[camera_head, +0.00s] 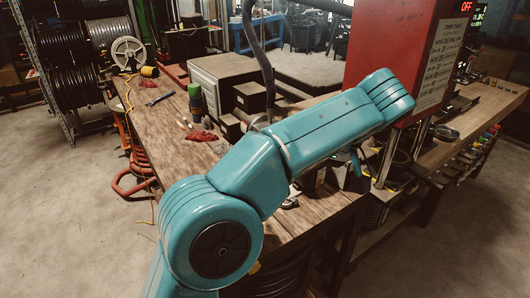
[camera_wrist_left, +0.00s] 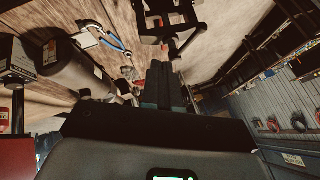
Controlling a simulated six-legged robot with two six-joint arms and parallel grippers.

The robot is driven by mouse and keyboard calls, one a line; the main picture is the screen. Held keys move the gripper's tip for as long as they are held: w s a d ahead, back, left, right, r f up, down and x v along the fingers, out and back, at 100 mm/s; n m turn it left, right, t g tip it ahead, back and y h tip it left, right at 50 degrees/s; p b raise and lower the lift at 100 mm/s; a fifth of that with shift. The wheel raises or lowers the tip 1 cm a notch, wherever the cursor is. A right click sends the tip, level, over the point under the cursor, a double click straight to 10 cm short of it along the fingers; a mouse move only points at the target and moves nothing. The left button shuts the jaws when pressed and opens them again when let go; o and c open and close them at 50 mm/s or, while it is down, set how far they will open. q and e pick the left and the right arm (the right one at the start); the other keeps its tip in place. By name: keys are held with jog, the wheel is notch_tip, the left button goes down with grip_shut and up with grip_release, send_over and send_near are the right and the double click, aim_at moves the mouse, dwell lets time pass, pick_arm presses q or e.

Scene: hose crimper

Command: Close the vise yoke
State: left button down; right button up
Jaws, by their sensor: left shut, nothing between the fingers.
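In the left wrist view, a dark metal frame with a bar (camera_wrist_left: 172,18) shows at the top edge; it looks like the vise with its yoke, but it is cut off, and I cannot tell whether the yoke is open or closed. My left gripper (camera_wrist_left: 160,82) is shut and empty, its dark fingers pointing toward that frame. I cannot tell whether they touch it. In the head view my teal left arm crosses the bench and hides most of the vise area; dark metal parts (camera_head: 346,178) show below the forearm. My right gripper is not in view.
The wooden bench (camera_head: 160,120) holds a grey box (camera_head: 225,80), a green bottle (camera_head: 195,102) and red rags (camera_head: 200,136). A red machine (camera_head: 390,45) stands at the back right. Blue-handled pliers (camera_wrist_left: 110,38) lie on the bench in the wrist view.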

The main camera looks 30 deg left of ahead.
pick_arm(q)
jog(key=shift+t+h, duration=0.3)
jog(key=shift+t, duration=0.4)
jog(key=s+a+f+b, duration=0.2)
jog(key=a+f, duration=0.1)
jog(key=s+a+f+b, duration=0.2)
jog(key=a+f, duration=0.1)
jog(key=s+a+f+b, duration=0.2)
jog(key=a+f, duration=0.1)
jog(key=shift+s+a, duration=0.15)
jog(key=shift+a, duration=0.2)
jog(key=shift+s+a, duration=0.15)
jog(key=shift+s, duration=0.15)
jog(key=shift+s+a+r, duration=0.15)
jog(key=shift+s+r, duration=0.1)
jog(key=shift+r, duration=0.05)
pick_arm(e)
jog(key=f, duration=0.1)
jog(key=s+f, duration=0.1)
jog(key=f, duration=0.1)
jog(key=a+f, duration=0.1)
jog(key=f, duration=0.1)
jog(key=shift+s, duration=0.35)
